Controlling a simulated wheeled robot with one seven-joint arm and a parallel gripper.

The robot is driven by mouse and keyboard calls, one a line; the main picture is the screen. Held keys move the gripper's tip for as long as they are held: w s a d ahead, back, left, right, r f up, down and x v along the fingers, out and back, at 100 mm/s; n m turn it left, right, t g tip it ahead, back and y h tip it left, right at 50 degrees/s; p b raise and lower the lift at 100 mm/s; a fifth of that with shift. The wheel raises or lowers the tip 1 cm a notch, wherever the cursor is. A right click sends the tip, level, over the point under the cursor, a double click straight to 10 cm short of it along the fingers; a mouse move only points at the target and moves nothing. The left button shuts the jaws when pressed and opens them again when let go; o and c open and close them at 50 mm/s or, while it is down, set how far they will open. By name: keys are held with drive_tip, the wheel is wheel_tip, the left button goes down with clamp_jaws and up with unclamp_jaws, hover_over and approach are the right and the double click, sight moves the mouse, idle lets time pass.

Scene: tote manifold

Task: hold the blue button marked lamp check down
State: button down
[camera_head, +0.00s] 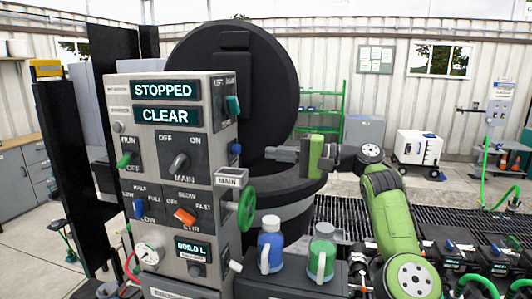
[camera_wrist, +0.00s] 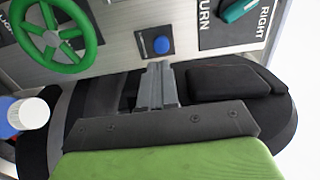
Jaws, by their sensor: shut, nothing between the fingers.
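A blue button (camera_head: 236,148) sticks out of the right side face of the grey control cabinet (camera_head: 224,88). In the wrist view the blue button (camera_wrist: 162,45) sits on a small dark plate; I cannot read its marking. My gripper (camera_head: 270,153) is shut and empty, its fingers pointing left toward that side face. In the head view a gap shows between the fingertips and the button. In the wrist view the fingertips (camera_wrist: 160,66) lie just below the button, and the button is not covered.
A green handwheel (camera_head: 246,209) juts out below the button, and a teal turn switch (camera_head: 233,105) sits above it. A large black drum (camera_head: 200,60) stands behind.

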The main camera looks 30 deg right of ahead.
drive_tip(key=v, duration=0.6)
drive_tip(key=shift+s+d+r, duration=0.1)
drive_tip(key=shift+s+d, duration=0.05)
drive_tip(key=shift+d, duration=0.05)
drive_tip(key=shift+a, duration=0.1)
